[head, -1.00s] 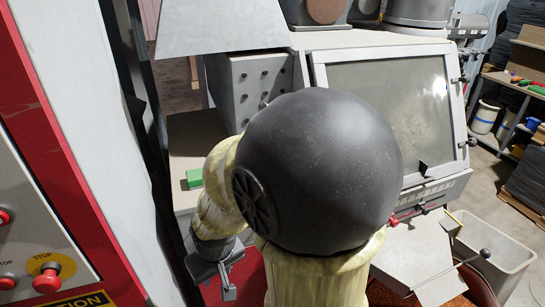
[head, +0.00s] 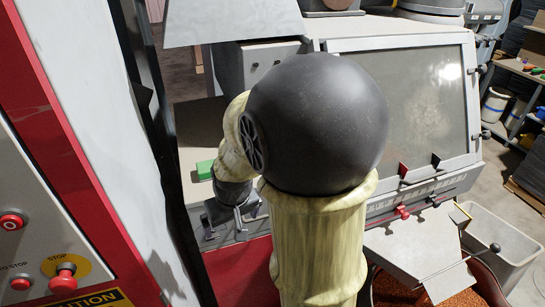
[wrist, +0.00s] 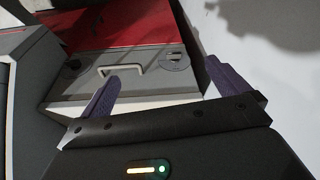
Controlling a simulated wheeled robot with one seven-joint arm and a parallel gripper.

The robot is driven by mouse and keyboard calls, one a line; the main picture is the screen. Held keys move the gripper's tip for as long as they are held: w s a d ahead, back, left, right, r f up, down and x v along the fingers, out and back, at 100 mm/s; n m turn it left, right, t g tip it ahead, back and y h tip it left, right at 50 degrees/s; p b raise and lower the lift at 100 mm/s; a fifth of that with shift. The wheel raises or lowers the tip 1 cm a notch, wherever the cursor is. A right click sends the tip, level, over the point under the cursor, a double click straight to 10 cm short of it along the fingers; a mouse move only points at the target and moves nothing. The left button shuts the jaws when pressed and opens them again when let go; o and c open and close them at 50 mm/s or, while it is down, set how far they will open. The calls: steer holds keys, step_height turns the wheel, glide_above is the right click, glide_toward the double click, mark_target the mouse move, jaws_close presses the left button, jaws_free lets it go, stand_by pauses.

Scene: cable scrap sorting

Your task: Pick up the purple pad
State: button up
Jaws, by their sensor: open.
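My gripper (head: 237,222) is at the front edge of the grey worktop in the head view, partly hidden by my arm. The wrist view shows it open, with two purple fingers (wrist: 162,70) set wide apart and nothing between them. I cannot make out a separate purple pad in either view; the only purple I see is at the fingers.
A grey case with a handle (wrist: 122,68) shows past the fingers in the wrist view. A machine with a large window (head: 400,105) stands right of my arm. A red-and-white panel with stop buttons (head: 62,282) fills the left side. A pale bin (head: 495,240) stands at right.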

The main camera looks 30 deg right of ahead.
steer(key=w+d+r+p, duration=0.1)
steer(key=w+d+r, duration=0.3)
steer(key=d, duration=0.3)
steer(key=w+d+r+m+p, duration=0.1)
steer(key=w+d+r, duration=0.3)
steer(key=d, duration=0.4)
steer(key=w+d+r+t+p, duration=0.1)
steer(key=w+d+r+p, duration=0.2)
steer(key=d, duration=0.5)
steer(key=shift+w+r+m+h, duration=0.4)
steer(key=shift+w+r, duration=0.35)
steer(key=shift+w, duration=0.15)
steer(key=shift+p, duration=0.3)
steer(key=p+x, duration=0.4)
steer(key=x, duration=0.8)
steer(key=shift+w+f, duration=0.1)
steer(key=shift+w, duration=0.15)
steer(key=p+x, duration=0.3)
steer(key=shift+d+f, duration=0.15)
steer(key=shift+f, duration=0.2)
steer(key=shift+w+f, duration=0.3)
steer(key=shift+f, duration=0.4)
